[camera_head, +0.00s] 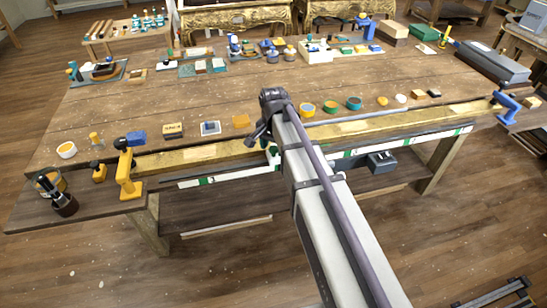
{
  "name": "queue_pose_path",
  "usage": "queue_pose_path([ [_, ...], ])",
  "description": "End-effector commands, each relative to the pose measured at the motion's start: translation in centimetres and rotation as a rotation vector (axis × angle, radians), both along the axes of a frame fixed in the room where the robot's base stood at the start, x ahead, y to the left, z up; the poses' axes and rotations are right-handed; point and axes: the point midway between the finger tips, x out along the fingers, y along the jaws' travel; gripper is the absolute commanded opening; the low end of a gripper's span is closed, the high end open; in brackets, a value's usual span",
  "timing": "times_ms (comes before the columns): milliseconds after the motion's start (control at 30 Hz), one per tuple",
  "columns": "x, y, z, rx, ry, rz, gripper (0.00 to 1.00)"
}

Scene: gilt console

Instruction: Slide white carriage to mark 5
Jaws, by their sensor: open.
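A long white rail with green marks (225,177) runs along the front edge of the workbench. A small white and green piece (273,157) sits at the rail right beside my arm; it may be the white carriage, but my arm hides much of that spot. A dark carriage-like block with a blue part (382,161) hangs at the rail to the right of my arm. My gripper (257,137) is open, above the front of the bench near the rail's middle, and appears apart from both pieces. The mark numbers are too small to read.
The wooden bench (200,105) holds a row of small pots and blocks behind the rail. A yellow clamp-like stand (128,178) is at the left end and a blue one (507,107) at the right. A dark grinder-like object (57,195) stands at the left corner. Floor in front is mostly clear.

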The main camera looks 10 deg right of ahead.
Motion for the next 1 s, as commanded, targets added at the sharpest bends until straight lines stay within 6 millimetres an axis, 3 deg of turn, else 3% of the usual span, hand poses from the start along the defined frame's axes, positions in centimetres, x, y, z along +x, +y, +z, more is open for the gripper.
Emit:
queue_pose_path([
  [267, 0.0, 0.0, -0.14, 0.0, 0.0, 0.0, 0.56],
  [833, 0.0, 0.0, -0.16, 0.0, 0.0, 0.0, 0.01],
  [1000, -0.01, -0.01, -0.16, 0.0, 0.0, 0.0, 0.0],
])
